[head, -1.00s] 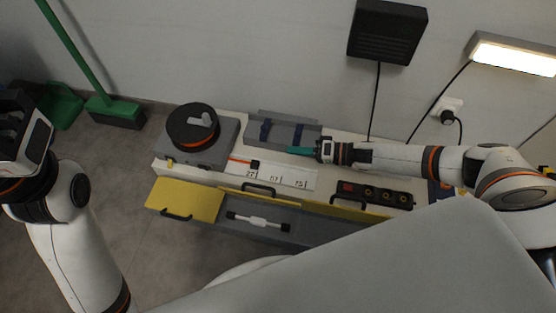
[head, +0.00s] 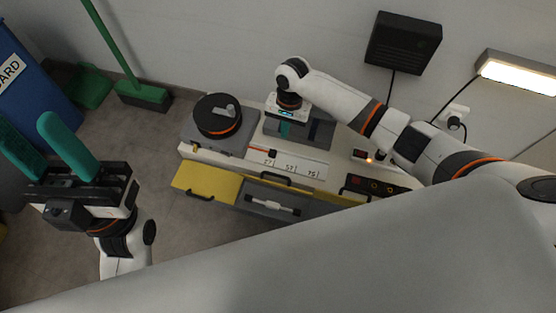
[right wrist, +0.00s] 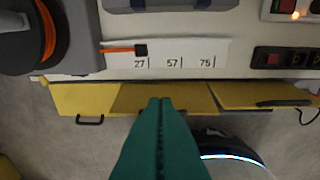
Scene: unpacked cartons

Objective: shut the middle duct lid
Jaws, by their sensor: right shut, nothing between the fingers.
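The duct runs along the front of the bench. Its middle lid (head: 262,178) stands raised at the back edge of an open grey section (head: 244,202), where a white, dark-ended part (head: 273,202) lies. In the right wrist view the middle lid (right wrist: 190,97) is a darker yellow panel, partly hidden by my fingers. The left lid (head: 205,180) lies flat and yellow, with a dark handle. My right gripper (head: 285,130) is shut and empty, pointing down over the back of the bench; its teal fingers (right wrist: 160,102) also show in the wrist view. My left gripper (head: 33,130) is open and empty, far left.
A black-and-orange reel (head: 218,115) stands on the bench's left. A grey tray (head: 318,132) lies behind a white scale strip (head: 300,165). A socket block (head: 372,185) is at the right. A blue bin (head: 35,90) and green broom (head: 142,94) stand left.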

